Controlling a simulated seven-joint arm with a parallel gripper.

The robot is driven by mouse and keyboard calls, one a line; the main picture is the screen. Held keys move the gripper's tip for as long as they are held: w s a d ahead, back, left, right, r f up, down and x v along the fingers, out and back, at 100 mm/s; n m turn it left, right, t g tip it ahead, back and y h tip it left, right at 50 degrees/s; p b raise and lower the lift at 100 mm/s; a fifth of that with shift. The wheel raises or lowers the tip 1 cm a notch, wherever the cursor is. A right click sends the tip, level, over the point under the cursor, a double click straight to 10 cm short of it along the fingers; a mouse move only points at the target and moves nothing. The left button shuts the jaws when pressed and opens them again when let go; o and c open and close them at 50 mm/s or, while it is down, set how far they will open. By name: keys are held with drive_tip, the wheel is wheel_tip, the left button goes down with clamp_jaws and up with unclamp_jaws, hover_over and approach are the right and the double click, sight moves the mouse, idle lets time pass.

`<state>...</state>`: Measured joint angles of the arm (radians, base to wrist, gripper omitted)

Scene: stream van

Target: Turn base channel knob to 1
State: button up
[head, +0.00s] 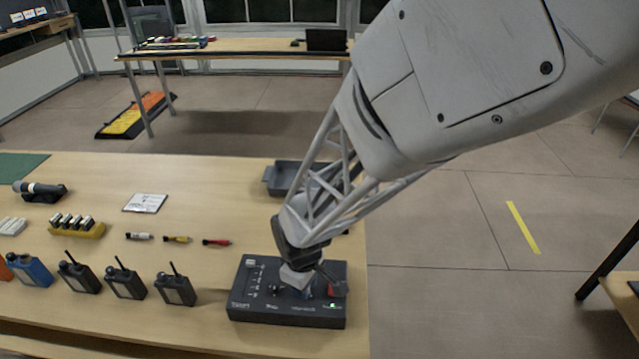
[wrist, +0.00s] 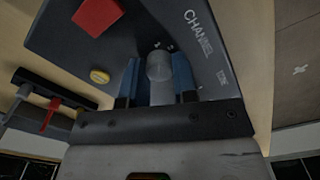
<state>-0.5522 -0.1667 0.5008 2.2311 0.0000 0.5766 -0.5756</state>
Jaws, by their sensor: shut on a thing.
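The base unit (head: 250,300) is a dark box at the front right of the table in the head view. Its top panel (wrist: 215,65) fills the upper wrist view, with the word CHANNEL printed beside a grey round knob (wrist: 159,66). My gripper (head: 297,285) reaches down onto the box from above. In the wrist view its two blue-padded fingers (wrist: 158,82) stand on either side of the channel knob and are shut on it. The small marks around the knob are too blurred to read, so its setting cannot be told.
Several radios (head: 175,289) stand left of the base. Markers (head: 177,239), a card (head: 145,203) and a dark tray (head: 285,178) lie behind. The table ends just right of the base.

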idle(0.4)
drive_tip(key=o, duration=0.9)
drive_tip(key=shift+o, duration=0.2)
drive_tip(key=shift+r, duration=3.9)
